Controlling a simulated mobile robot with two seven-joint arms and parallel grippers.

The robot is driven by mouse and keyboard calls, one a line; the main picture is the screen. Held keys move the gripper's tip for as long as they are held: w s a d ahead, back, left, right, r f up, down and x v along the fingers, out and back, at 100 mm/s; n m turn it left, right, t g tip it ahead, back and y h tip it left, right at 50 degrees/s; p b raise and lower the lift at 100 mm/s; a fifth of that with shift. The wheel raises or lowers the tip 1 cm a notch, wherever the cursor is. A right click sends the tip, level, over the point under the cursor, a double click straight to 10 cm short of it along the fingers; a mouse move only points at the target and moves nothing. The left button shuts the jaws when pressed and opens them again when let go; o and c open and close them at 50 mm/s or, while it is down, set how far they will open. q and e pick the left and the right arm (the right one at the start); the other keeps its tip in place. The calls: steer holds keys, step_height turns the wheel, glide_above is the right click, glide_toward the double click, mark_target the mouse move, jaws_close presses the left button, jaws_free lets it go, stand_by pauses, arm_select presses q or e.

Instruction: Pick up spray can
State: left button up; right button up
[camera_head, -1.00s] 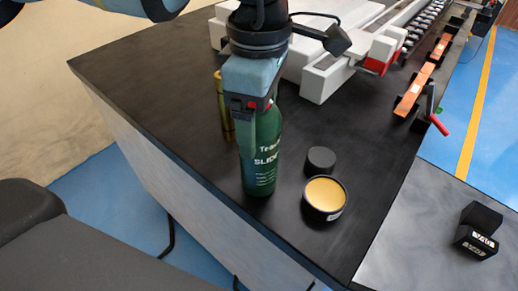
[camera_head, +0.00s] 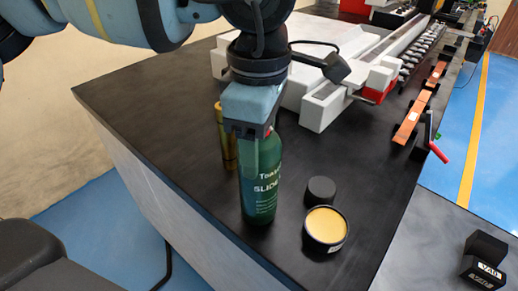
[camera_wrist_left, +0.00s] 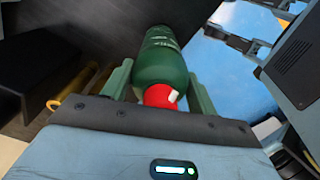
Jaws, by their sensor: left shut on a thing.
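The green spray can (camera_head: 262,196) stands upright on the black tabletop in the head view, with white lettering on its side. My left gripper (camera_head: 258,150) comes down over the can from above and is shut on its upper part. In the left wrist view the can (camera_wrist_left: 160,62) with its red cap (camera_wrist_left: 158,95) sits between the two fingers of my left gripper (camera_wrist_left: 160,80). The can's top is hidden in the head view. My right gripper does not show.
A brass-coloured cylinder (camera_head: 228,145) stands just left of the can. A black lid (camera_head: 320,190) and an open tin with yellow contents (camera_head: 325,226) are to its right. The white and red bender machine (camera_head: 335,95) lies behind. The black tabletop (camera_head: 150,95) is clear at left.

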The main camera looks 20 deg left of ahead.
arm_select(q)
steer(key=r, duration=0.1)
steer(key=s+r, duration=0.1)
steer(key=shift+d+r, duration=0.3)
steer(key=shift+d, duration=0.05)
steer(key=s+d+r+b, duration=0.1)
steer(key=s+d, duration=0.6)
steer(key=s, duration=0.5)
steer(key=shift+s+d+r+b, duration=0.25)
steer(key=shift+s+d+b, duration=0.05)
steer(key=shift+d, duration=0.1)
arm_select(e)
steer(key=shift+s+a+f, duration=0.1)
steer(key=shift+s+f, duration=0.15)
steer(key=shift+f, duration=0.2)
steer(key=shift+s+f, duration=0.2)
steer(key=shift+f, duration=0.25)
